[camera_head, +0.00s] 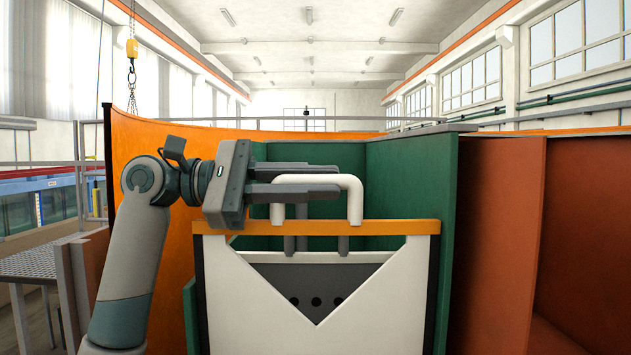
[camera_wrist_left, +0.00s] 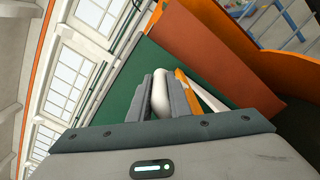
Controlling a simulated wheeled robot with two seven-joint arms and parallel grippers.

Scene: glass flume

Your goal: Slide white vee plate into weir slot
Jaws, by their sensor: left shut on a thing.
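The white vee plate (camera_head: 245,310) hangs upright in the middle of the head view, with an orange top bar, dark side edges and a V notch. My left gripper (camera_head: 325,184) is shut on the white handle (camera_head: 355,200) above the bar. In the left wrist view the fingers (camera_wrist_left: 165,92) lie on both sides of the handle (camera_wrist_left: 160,95), and the orange bar (camera_wrist_left: 187,88) and plate (camera_wrist_left: 212,100) show beside them. The weir slot cannot be made out; the plate covers much of what is behind it. My right gripper is not in view.
Green walls (camera_head: 410,180) stand behind and right of the plate. A dark grey panel (camera_head: 310,280) with several holes shows through the notch. A curved orange wall (camera_head: 145,140) rises behind my left arm. Rust-brown panels (camera_head: 495,240) stand at the right.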

